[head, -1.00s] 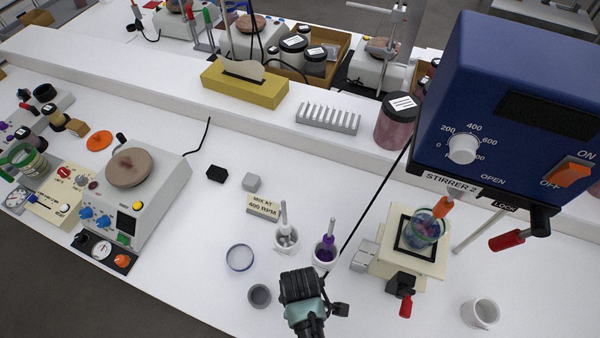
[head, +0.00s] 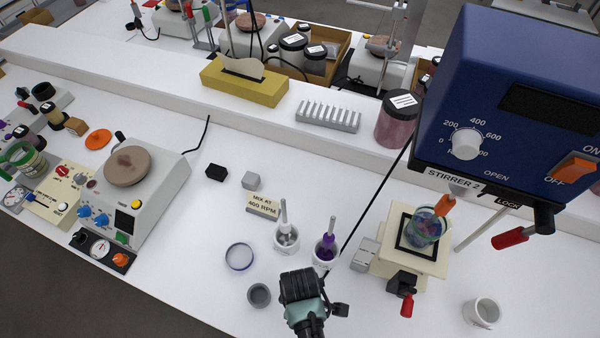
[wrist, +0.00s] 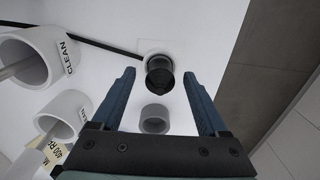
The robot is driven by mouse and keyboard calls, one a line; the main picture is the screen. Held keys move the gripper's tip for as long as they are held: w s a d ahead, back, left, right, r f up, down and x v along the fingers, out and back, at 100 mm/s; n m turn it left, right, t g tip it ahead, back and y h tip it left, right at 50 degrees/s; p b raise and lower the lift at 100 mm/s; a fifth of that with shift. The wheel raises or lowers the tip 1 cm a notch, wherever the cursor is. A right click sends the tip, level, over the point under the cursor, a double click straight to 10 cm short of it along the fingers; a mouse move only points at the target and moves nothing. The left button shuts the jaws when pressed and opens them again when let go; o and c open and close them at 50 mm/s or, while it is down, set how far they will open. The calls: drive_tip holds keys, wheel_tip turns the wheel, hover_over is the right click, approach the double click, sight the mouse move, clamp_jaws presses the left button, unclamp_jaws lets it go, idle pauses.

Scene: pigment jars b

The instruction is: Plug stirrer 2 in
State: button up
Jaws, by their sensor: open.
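Stirrer 2 (head: 485,178) is the large blue box at the upper right of the head view, with a dial and an orange switch. A black cord (head: 378,190) runs down the bench from near it towards my gripper (head: 301,287). In the wrist view the cord (wrist: 85,43) ends at a round black piece (wrist: 160,74), which looks like its plug. My open gripper (wrist: 160,76) has one blue finger on each side of this piece, with gaps showing. The head view hides the piece and my fingertips. I cannot make out a socket for certain.
A cream stand (head: 392,266) holds a glass beaker (head: 424,228) below the stirrer. The bench's front edge is near.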

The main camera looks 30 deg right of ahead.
wheel_tip(320, 180, up, 13)
drive_tip(key=b, duration=0.1)
drive_tip(key=shift+b, duration=0.4)
drive_tip(key=shift+f, duration=0.1)
idle(0.4)
drive_tip(key=w+r+m+t+h+b, duration=0.1)
drive_tip(key=w+r+t+b, duration=0.35)
drive_tip(key=w, duration=0.75)
drive_tip(key=w+a+r+m+t+b, duration=0.1)
drive_tip(key=w+r+t, duration=0.3)
drive_tip(key=r, duration=0.4)
drive_tip(key=w+a+r+m+t+h+b, duration=0.1)
drive_tip(key=w+r+t, duration=0.2)
drive_tip(key=r, duration=0.5)
drive_tip(key=w+a+r+m+t, duration=0.1)
drive_tip(key=w+r+t, duration=0.3)
drive_tip(key=r, duration=0.3)
drive_tip(key=s+a+r+m+t+b, duration=0.1)
drive_tip(key=s+r+t, duration=0.3)
drive_tip(key=r, duration=0.5)
drive_tip(key=s+a+r+m+t+y+b, duration=0.1)
drive_tip(key=s+a+r+t+b, duration=0.1)
drive_tip(key=r, duration=0.7)
drive_tip(key=s+a+r+m+t+y+b, duration=0.1)
drive_tip(key=s+a+r+t, duration=0.2)
drive_tip(key=s+r+t, duration=0.3)
wheel_tip(320, 180, up, 4)
drive_tip(key=shift+a+f+m, duration=0.1)
drive_tip(key=shift+a+m, duration=0.15)
drive_tip(key=shift+m, duration=0.05)
